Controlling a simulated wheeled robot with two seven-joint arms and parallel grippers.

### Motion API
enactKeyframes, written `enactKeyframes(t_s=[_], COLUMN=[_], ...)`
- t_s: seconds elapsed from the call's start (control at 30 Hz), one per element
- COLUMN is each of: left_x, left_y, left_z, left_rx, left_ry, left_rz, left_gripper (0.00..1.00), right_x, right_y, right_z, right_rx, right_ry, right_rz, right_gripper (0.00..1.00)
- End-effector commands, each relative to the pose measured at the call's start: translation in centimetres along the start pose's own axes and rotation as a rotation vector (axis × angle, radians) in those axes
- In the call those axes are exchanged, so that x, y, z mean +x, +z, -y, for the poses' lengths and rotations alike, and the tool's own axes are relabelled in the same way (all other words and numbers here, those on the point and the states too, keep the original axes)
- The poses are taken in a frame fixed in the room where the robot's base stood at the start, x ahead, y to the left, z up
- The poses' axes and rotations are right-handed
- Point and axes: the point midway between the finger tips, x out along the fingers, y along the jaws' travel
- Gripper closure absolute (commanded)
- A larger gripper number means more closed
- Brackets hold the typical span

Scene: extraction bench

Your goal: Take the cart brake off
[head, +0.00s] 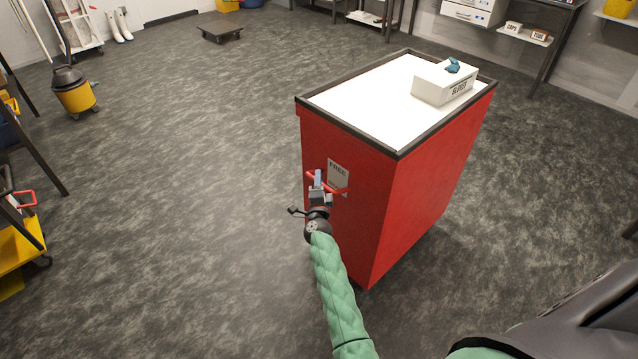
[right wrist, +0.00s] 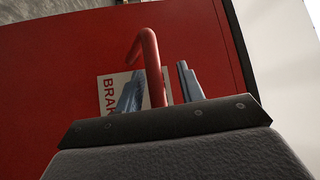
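The red cart (head: 430,185) stands in the middle of the head view, with a white top and a dark rim. A red brake lever (head: 341,192) sticks out from its near left face, in front of a white label (head: 337,168) reading FREE at its top. In the right wrist view the lever (right wrist: 151,62) is a bent red rod, and the label (right wrist: 106,92) shows part of the word BRAKE. My right gripper (head: 319,186) is at the lever. Its two fingers (right wrist: 158,88) stand apart on either side of the rod, with a gap at the right finger. My left gripper is out of view.
A white glove box (head: 443,82) sits on the cart top. A yellow bucket (head: 75,93) and a yellow cart (head: 20,240) stand at the left. A low dark dolly (head: 219,29) is at the back. The floor left of the cart is clear.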

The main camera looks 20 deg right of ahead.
Motion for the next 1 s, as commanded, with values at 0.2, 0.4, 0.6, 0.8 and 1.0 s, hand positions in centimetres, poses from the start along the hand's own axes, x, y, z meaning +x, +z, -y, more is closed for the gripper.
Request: enactKeyframes(t_s=[0.2,0.4,0.6,0.8,1.0], left_x=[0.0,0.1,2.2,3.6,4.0], left_y=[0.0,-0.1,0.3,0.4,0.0], left_z=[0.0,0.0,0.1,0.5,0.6], left_rx=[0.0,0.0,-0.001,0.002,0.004], left_ry=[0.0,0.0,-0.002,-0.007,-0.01], left_rz=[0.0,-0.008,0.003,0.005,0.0], left_gripper=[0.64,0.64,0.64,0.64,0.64], right_x=[-0.1,-1.4,-4.4,-6.8,-7.8], right_y=[0.0,0.1,0.0,0.0,0.0], right_z=[-0.2,-0.2,-0.2,-0.1,-0.1], right_rx=[0.0,0.0,-0.002,0.0,0.0], right_ry=[0.002,0.004,0.005,0.003,0.002], right_rz=[0.001,0.002,0.002,0.001,0.001], right_gripper=[0.62,0.62,0.62,0.62,0.62])
